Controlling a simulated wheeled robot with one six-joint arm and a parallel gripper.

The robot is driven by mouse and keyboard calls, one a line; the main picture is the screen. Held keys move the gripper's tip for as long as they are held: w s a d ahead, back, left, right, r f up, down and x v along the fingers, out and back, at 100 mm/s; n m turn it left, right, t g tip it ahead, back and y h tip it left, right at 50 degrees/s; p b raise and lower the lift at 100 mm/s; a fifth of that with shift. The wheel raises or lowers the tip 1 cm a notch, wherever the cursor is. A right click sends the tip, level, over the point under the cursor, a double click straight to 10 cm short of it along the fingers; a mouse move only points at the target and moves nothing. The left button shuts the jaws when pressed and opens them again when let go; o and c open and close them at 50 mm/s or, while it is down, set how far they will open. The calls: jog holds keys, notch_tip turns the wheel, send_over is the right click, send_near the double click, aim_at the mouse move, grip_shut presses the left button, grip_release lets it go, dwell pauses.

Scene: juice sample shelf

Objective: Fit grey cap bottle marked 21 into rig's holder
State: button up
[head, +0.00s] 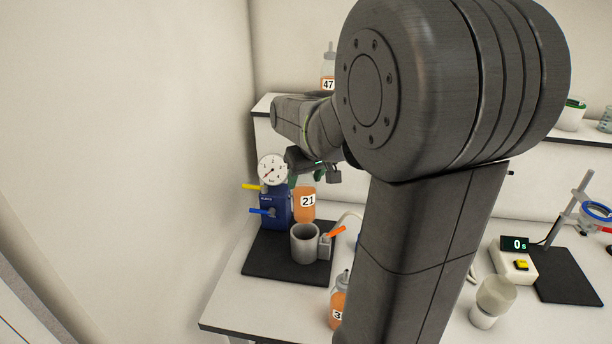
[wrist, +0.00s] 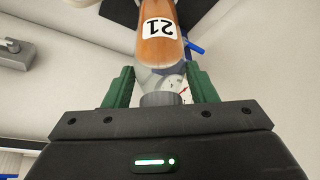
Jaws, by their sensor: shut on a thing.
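The bottle marked 21 (head: 305,203) holds orange juice and hangs upright just above and behind the rig's holder, a grey open cup (head: 305,243). My gripper (head: 306,172) is shut on the bottle's top end, with my arm hiding part of it in the head view. In the wrist view the bottle (wrist: 158,42) runs away between the green fingers of my gripper (wrist: 160,92), its grey cap (wrist: 161,98) at the palm. The holder looks empty, though its inner bottom is hidden. The rig (head: 274,207) is a blue block with a dial gauge (head: 272,169), on a black base (head: 262,262).
An orange lever (head: 334,232) stands at the holder's right. Another juice bottle (head: 338,304), its label partly hidden, stands in front. A bottle marked 47 (head: 328,72) is on the shelf behind. A timer (head: 514,262) and a beaker (head: 493,302) stand at right.

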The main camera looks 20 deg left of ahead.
aim_at(306, 190)
jog(key=shift+f+b, duration=1.4)
jog(key=shift+f, duration=0.6)
jog(key=shift+f+b, duration=3.65)
jog(key=shift+f, duration=1.15)
jog(key=o, duration=1.5)
jog(key=shift+o, duration=0.2)
jog(key=v, duration=1.3)
jog(key=shift+d+r, duration=0.2)
jog(key=shift+r, duration=0.15)
jog(key=shift+s, duration=0.1)
